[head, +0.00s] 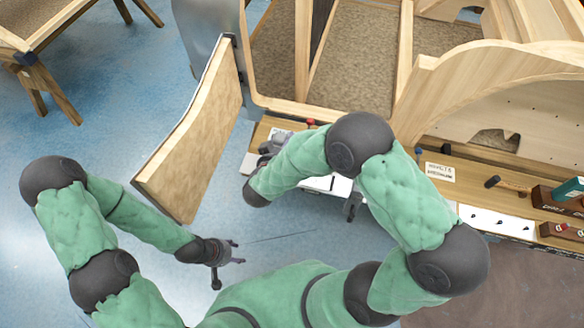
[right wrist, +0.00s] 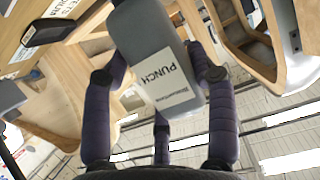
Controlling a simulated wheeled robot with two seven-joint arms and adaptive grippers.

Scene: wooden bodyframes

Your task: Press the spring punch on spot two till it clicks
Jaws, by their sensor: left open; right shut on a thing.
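The spring punch (right wrist: 155,55) is a grey block with a white label reading PUNCH. In the right wrist view my right gripper (right wrist: 160,78) is shut on it, with a dark finger on each side. The punch's working tip is not clear in view. In the head view my right arm hides most of this gripper and the punch. A white sheet (head: 325,187) lies partly hidden under that arm; I cannot tell which spot is spot two. My left gripper (head: 226,252) is open and empty over the blue floor, away from the bench.
A wooden frame with arched sides (head: 510,70) stands behind the bench. A tan panel (head: 195,130) hangs out at the left. On the right of the bench are a dotted white strip (head: 495,222), a hammer (head: 507,186) and a sign card (head: 440,172).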

